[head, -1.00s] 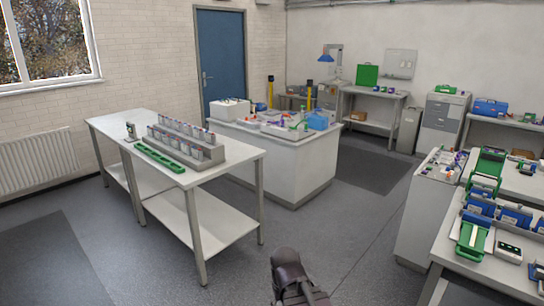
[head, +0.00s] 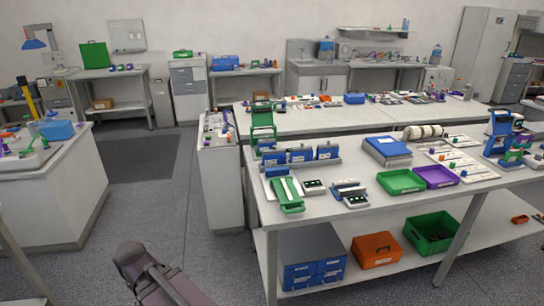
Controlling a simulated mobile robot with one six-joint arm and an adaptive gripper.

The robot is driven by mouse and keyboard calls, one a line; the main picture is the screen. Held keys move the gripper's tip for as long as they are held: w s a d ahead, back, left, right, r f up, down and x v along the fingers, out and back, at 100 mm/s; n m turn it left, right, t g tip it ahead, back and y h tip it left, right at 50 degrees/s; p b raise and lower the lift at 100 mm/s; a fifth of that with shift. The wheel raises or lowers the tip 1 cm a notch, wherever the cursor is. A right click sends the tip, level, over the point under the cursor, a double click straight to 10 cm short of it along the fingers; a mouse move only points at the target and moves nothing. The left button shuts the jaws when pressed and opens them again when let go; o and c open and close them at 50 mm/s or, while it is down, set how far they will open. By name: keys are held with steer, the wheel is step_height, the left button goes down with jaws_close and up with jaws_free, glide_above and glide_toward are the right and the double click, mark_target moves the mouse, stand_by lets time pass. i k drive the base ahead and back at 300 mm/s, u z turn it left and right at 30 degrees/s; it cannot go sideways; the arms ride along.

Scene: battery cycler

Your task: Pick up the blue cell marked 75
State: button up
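I cannot make out a blue cell marked 75 in the head view. No marking is large enough to read. A row of blue units with pale labels (head: 300,155) stands on the near bench (head: 345,222), with a green holder (head: 287,194) in front. A small blue-and-white device (head: 349,189) sits to their right. I cannot tell whether any cell is in them. Part of my dark arm (head: 150,272) shows at the bottom left, over the floor and apart from the bench. My gripper itself is not in view.
A green tray (head: 401,182) and a purple tray (head: 436,177) lie on the near bench. A blue box (head: 388,151) stands behind. An orange bin (head: 376,250) and a green crate (head: 430,232) sit on the lower shelf. Floor (head: 180,205) is clear left of the bench.

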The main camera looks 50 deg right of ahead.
mark_target(274, 159)
steer(key=z, duration=0.5)
steer(key=i, duration=0.65)
steer(key=z, duration=0.6)
steer(key=i, duration=0.45)
steer(key=z, duration=0.2)
